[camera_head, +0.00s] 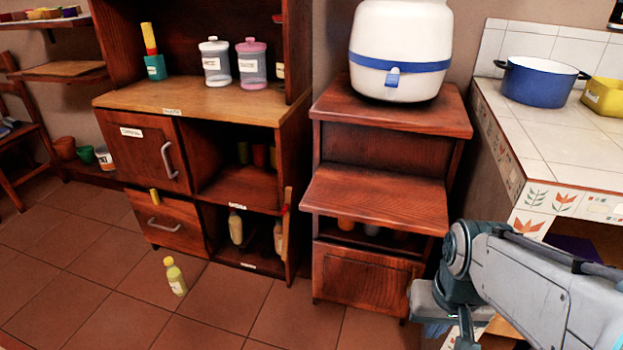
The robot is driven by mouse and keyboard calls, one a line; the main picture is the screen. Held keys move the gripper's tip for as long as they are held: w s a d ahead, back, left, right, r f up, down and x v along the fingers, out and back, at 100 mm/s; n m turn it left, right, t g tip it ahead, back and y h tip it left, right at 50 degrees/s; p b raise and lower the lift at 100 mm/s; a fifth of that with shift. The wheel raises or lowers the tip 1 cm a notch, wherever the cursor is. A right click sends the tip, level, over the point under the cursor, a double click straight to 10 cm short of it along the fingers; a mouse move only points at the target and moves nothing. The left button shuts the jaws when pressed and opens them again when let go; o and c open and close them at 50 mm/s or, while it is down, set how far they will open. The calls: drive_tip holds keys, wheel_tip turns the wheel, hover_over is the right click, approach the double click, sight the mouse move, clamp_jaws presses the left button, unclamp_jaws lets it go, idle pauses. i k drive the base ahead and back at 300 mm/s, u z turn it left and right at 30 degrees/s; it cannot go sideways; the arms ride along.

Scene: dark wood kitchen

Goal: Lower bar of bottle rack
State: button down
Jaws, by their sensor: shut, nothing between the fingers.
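The bottle rack (248,262) appears to be the open lower compartment of the left wooden cabinet. A pale bottle (236,228) stands inside it, and another pale bottle (278,237) is at its right side, partly covered. A narrow upright wooden strip (287,222) stands at the rack's right front edge; it may be the bar in a raised position. My gripper (465,338) is at the lower right, in front of the right-hand cabinet and well to the right of the rack. It is shut and empty, pointing down, with its tips near the picture's bottom edge.
A yellow-green bottle (174,276) stands on the tiled floor in front of the drawer (165,222). A wooden cabinet (364,272) with a white-and-blue container (398,50) stands between rack and gripper. A tiled counter (538,140) is at right.

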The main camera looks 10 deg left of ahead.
sight(284, 232)
drive_tip(key=i, duration=0.35)
drive_tip(key=u, duration=0.95)
drive_tip(key=i, duration=0.5)
